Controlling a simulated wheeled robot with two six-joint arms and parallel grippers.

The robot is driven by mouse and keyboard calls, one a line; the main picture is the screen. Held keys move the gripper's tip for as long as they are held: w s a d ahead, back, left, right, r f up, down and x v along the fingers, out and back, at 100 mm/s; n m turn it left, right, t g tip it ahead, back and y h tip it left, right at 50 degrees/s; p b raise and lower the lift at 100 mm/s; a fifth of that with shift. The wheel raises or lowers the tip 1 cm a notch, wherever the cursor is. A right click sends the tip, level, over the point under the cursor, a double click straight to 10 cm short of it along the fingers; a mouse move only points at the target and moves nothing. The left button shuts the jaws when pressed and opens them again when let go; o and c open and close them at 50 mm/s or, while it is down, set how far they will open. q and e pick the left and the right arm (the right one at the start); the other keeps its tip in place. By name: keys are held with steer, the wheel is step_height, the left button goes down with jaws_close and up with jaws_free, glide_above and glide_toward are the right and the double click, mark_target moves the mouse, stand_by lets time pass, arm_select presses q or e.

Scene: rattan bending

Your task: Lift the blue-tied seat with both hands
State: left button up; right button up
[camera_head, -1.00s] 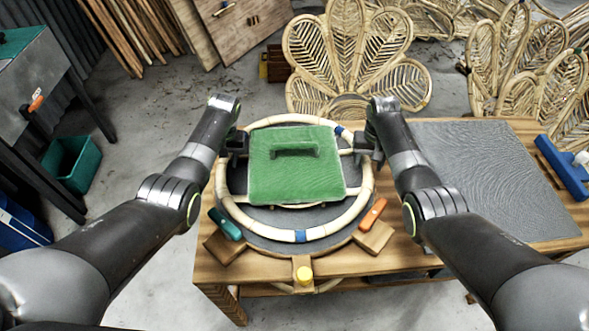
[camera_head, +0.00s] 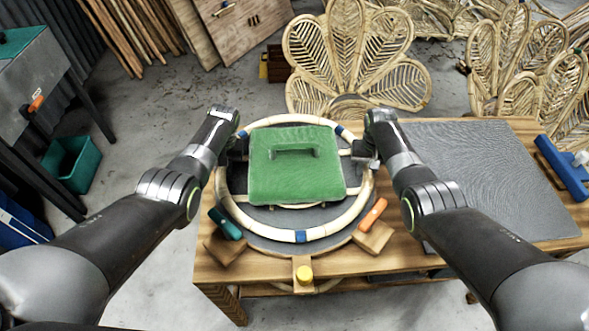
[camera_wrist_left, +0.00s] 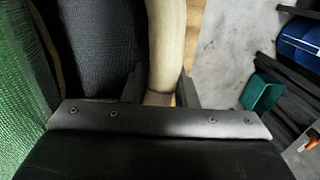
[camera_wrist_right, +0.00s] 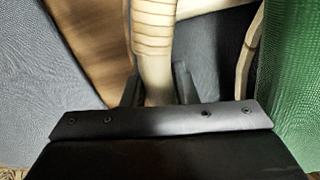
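The blue-tied seat is a pale round rattan ring (camera_head: 256,233) with blue ties, one at its near edge (camera_head: 300,237). Inside it is a green woven square (camera_head: 297,183) with a raised handle shape on top. My left gripper (camera_head: 235,150) is at the ring's left side; in the left wrist view its fingers (camera_wrist_left: 160,92) flank the rattan pole (camera_wrist_left: 165,40) closely. My right gripper (camera_head: 364,151) is at the ring's right side; in the right wrist view its fingers (camera_wrist_right: 157,92) flank the pole (camera_wrist_right: 154,40) closely. I cannot tell whether the ring touches the dark round board (camera_head: 275,218).
The wooden table (camera_head: 225,275) holds a grey mat (camera_head: 490,180) and a blue tool (camera_head: 563,168) at right. A teal clamp (camera_head: 225,224), an orange clamp (camera_head: 373,215) and a yellow knob (camera_head: 304,273) surround the board. A petal-shaped rattan back (camera_head: 350,50) stands behind the table.

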arm_select(q)
jaws_close()
arm_select(e)
jaws_close()
arm_select(q)
steer(key=shift+w+r, duration=0.15)
arm_select(e)
steer(key=shift+w+r, duration=0.15)
steer(key=shift+r, duration=0.05)
